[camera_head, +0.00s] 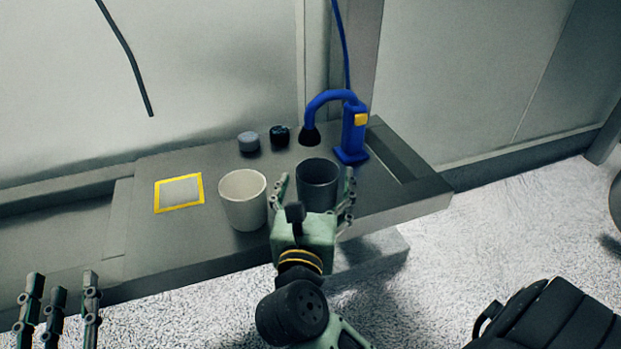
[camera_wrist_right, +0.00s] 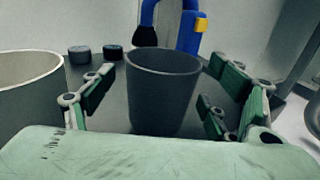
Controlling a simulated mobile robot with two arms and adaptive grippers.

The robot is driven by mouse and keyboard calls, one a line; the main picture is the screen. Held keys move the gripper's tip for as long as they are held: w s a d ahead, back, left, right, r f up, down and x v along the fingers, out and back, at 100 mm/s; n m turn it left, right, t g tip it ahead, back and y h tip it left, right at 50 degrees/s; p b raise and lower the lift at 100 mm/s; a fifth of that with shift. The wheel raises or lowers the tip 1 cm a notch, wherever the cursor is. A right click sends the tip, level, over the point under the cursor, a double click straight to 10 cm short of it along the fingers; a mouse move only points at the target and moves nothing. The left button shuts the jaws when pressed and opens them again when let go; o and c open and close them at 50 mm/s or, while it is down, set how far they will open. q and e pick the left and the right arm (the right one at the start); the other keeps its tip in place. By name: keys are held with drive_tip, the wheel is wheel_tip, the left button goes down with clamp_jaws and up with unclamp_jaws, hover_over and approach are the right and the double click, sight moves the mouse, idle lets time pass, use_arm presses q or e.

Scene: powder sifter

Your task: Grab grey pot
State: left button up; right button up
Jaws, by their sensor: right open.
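The grey pot (camera_head: 317,186) is a dark, open-topped cup standing upright on the workbench, right of a white pot (camera_head: 242,205). My right gripper (camera_head: 313,190) is open, with its fingers on either side of the grey pot. In the right wrist view the grey pot (camera_wrist_right: 163,95) stands between the spread green fingers of the right gripper (camera_wrist_right: 155,100), with gaps visible on both sides. The white pot (camera_wrist_right: 30,95) shows at the left edge there. My left gripper (camera_head: 60,310) is low at the left, away from the bench, fingers pointing up and apart.
A blue device with a hooked neck (camera_head: 353,132) stands behind the grey pot. Two small dark round items, a grey one (camera_head: 248,141) and a black one (camera_head: 280,136), sit at the back. A yellow-framed plate (camera_head: 179,193) lies at left on the bench (camera_head: 135,245).

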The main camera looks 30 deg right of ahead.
drive_tip(key=shift+w+d, duration=0.2)
drive_tip(key=shift+s+a+r, duration=0.1)
drive_tip(key=shift+s, duration=0.15)
drive_tip(key=shift+c, duration=0.5)
drive_tip(key=c, duration=1.1)
